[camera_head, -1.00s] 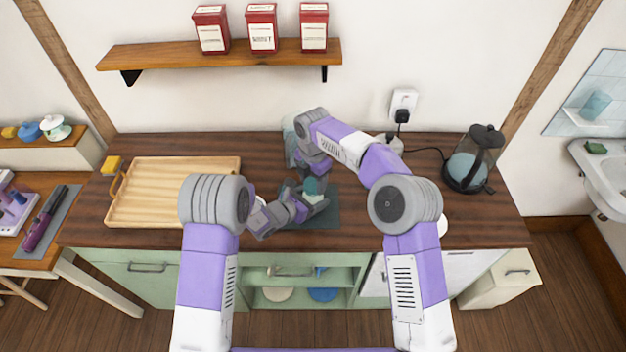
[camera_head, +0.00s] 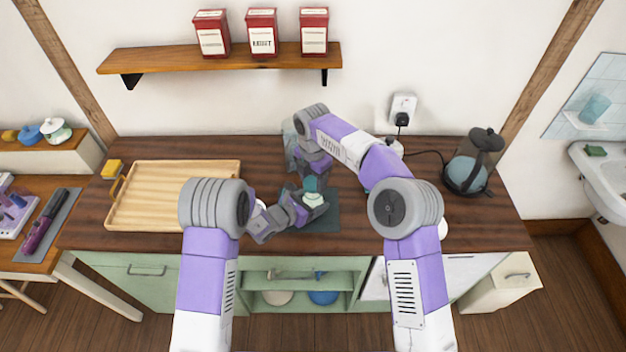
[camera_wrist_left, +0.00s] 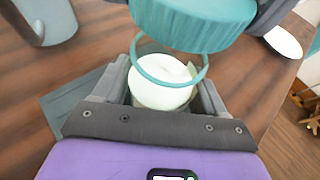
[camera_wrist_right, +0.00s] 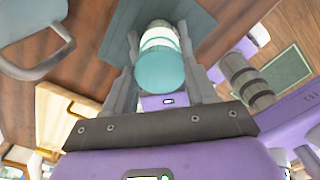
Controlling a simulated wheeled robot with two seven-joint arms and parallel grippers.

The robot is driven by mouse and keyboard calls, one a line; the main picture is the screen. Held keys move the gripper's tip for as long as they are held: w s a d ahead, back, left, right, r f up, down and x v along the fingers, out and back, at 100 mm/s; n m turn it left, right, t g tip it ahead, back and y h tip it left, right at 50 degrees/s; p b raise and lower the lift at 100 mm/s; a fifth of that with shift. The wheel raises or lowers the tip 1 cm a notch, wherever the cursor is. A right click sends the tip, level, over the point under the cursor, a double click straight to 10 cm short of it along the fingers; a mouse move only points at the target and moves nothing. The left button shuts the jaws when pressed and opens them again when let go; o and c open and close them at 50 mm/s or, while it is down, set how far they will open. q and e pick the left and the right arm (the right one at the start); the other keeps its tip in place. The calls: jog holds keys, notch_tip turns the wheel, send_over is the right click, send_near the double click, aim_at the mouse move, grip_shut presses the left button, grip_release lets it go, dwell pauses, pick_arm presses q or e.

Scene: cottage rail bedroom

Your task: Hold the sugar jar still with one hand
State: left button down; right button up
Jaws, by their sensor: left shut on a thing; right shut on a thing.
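The sugar jar (camera_head: 314,200) is pale, with a teal lid (camera_head: 312,184), and stands at the dark mat on the counter. My left gripper (camera_head: 304,204) is shut around its body from the left; the left wrist view shows the pale jar (camera_wrist_left: 160,85) between the fingers. My right gripper (camera_head: 313,174) comes from above and is shut on the ribbed teal lid (camera_wrist_left: 190,22). A thin teal ring shows below the lid. The right wrist view shows the lid (camera_wrist_right: 160,70) in line with the jar.
A dark teal mat (camera_head: 325,222) lies under the jar area. A wooden tray (camera_head: 170,212) is to the left, with a yellow block (camera_head: 111,169) beside it.

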aim_at(313, 182)
jog(key=shift+r, duration=2.05)
pick_arm(q)
grip_release()
